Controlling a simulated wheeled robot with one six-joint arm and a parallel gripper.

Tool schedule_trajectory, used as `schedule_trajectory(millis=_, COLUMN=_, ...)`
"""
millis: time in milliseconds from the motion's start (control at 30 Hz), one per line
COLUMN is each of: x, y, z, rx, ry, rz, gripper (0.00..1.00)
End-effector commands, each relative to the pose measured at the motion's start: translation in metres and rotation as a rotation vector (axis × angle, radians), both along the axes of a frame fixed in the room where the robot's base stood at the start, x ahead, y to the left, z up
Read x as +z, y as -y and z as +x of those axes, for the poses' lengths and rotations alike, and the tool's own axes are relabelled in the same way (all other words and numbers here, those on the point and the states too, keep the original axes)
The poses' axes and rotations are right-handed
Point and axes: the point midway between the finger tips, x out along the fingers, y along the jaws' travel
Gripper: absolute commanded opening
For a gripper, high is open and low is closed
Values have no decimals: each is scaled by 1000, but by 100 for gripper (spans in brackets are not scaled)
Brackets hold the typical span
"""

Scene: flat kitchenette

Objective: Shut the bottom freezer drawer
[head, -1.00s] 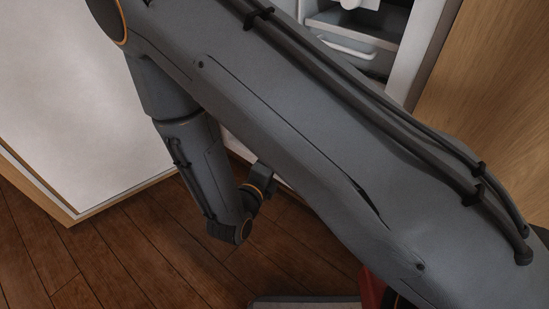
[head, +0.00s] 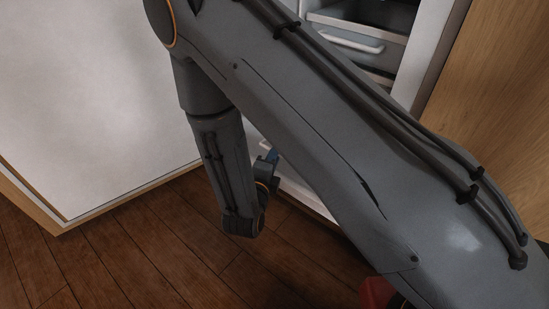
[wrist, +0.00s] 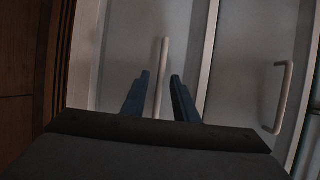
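In the wrist view a grey bottom drawer front (wrist: 125,60) fills the middle. Its pale bar handle (wrist: 160,75) shows between the two blue fingers of my gripper (wrist: 159,97). The fingers stand apart; whether they touch the handle or front cannot be told. In the head view my gripper (head: 268,165) is low at the freezer's foot, partly hidden by my wrist, with a bit of blue finger showing. My arm hides most of the bottom drawer there, so how far out it stands cannot be told.
Another drawer front with a bar handle (wrist: 284,97) lies right in the wrist view. An upper drawer handle (head: 347,41) shows in the head view. The open white door (head: 90,100) stands left, a wooden panel (head: 490,90) right.

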Motion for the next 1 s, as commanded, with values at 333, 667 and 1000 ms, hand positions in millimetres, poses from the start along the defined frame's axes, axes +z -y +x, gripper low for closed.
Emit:
schedule_trajectory(millis=333, x=0, y=0, z=0, rx=0, ry=0, rz=0, gripper=0)
schedule_trajectory(millis=667, x=0, y=0, z=0, rx=0, ry=0, rz=0, gripper=0)
schedule_trajectory(millis=1000, x=0, y=0, z=-1, rx=0, ry=-1, rz=0, gripper=0)
